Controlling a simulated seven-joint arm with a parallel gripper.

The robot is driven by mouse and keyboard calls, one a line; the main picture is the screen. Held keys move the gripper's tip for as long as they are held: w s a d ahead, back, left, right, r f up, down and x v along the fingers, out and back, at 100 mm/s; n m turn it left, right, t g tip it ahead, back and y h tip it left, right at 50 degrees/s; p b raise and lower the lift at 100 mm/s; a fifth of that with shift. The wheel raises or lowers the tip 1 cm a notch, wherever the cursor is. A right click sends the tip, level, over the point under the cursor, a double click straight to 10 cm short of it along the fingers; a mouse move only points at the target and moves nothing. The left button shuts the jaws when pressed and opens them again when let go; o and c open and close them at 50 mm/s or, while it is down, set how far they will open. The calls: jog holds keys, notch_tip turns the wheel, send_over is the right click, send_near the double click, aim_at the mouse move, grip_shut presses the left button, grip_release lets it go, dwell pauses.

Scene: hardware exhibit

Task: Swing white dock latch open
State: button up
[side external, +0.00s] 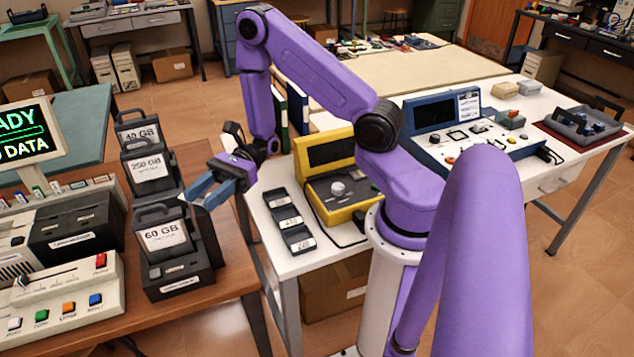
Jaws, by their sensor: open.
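I cannot clearly pick out a white dock latch. Black drive cartridges with handles and white labels stand in a row on the wooden table: a 60 GB one (168,240), a 250 GB one (151,172) and a 40 GB one (140,133). A low black-topped white unit (75,232) sits left of them, partly cut by the frame edge. My gripper (203,196) has blue fingers and is open and empty. It appears in the air to the right of the 60 GB cartridge's handle, and the fingers overlap the cartridge's right edge in this view. Whether they touch is unclear.
A white control panel (62,296) with coloured buttons lies at the front left. A screen (30,133) reading "READY" stands behind it. A yellow device (330,185) and several small black trays (290,220) sit on the white table. A gap separates the two tables.

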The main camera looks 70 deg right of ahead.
jog(key=g, duration=0.1)
jog(key=n+g, duration=0.1)
jog(key=shift+d+n+g, duration=0.2)
jog(key=shift+n+g, duration=0.1)
jog(key=d, duration=1.8)
jog(key=s+a+r+n+h, duration=0.3)
jog(key=s+a+n+h, duration=0.4)
jog(key=s+n, duration=0.4)
jog(key=s+a+r+n+h, duration=0.3)
jog(key=s+a+n+h, duration=0.5)
jog(key=n, duration=1.1)
jog(key=s+h, duration=0.2)
jog(key=shift+s+r+n, duration=0.25)
jog(key=shift+s+n, duration=0.05)
jog(key=shift+s, duration=0.05)
jog(key=shift+a, duration=0.1)
jog(key=shift+f+h, duration=0.1)
jog(key=shift+h, duration=0.2)
